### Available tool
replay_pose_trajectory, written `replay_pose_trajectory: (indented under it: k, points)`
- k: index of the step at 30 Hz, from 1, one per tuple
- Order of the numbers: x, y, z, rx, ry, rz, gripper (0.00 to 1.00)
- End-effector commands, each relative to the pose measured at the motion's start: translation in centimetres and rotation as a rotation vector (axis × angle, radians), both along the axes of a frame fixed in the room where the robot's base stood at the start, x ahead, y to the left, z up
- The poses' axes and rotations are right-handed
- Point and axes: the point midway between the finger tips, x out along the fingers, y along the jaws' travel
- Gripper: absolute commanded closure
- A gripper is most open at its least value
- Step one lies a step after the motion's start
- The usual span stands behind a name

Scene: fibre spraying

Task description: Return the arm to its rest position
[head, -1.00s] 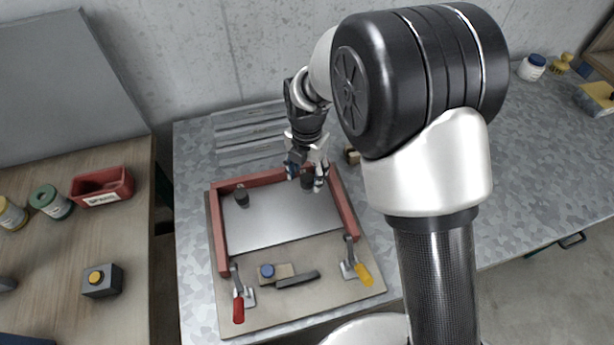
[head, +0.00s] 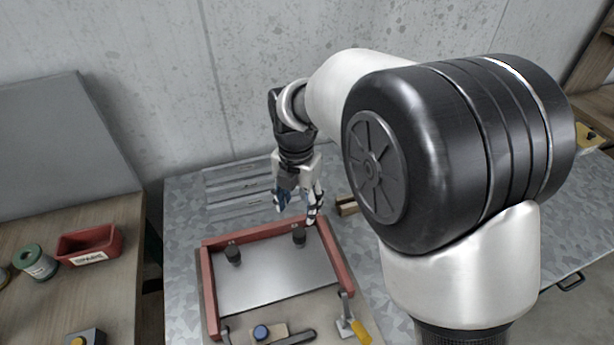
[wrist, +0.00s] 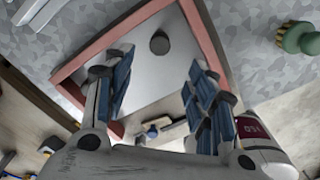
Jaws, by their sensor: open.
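My gripper (head: 298,205) hangs above the back edge of the red-framed fixture (head: 208,285), with its fingers pointing down. In the wrist view my gripper (wrist: 158,95) has its blue-padded fingers spread wide and nothing between them. The fixture's metal plate (head: 270,280) lies flat inside the red frame and is bare in its middle. A dark round knob (head: 233,256) stands at the plate's back left and another dark knob (head: 299,236) at its back right, close below my fingers. One dark knob (wrist: 159,43) shows beyond the fingertips in the wrist view.
A toggle clamp with a yellow handle (head: 361,331) and a blue-capped piece (head: 261,332) lie at the fixture's front. A red bin (head: 90,246) and a green-lidded jar (head: 35,262) stand on the left table. A concrete wall rises behind.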

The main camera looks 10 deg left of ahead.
Motion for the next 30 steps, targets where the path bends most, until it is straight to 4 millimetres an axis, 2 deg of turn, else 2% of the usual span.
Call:
replay_pose_trajectory:
  k: [5,7,11,15,21,27,30]
  points:
    - [0.0,-0.1,0.1,0.001,-0.001,-0.008,0.48]
    - [0.0,-0.8,0.8,0.005,-0.008,-0.053,0.48]
    - [-0.4,-4.1,4.0,0.031,-0.039,-0.306,0.48]
    - [-2.4,-9.9,8.6,0.086,-0.085,-0.775,0.48]
    - [-7.6,-17.7,12.8,0.204,-0.126,-1.493,0.48]
    - [-14.0,-23.5,14.1,0.368,-0.131,-2.185,0.48]
    - [-16.7,-25.3,13.8,0.454,-0.117,-2.469,0.48]
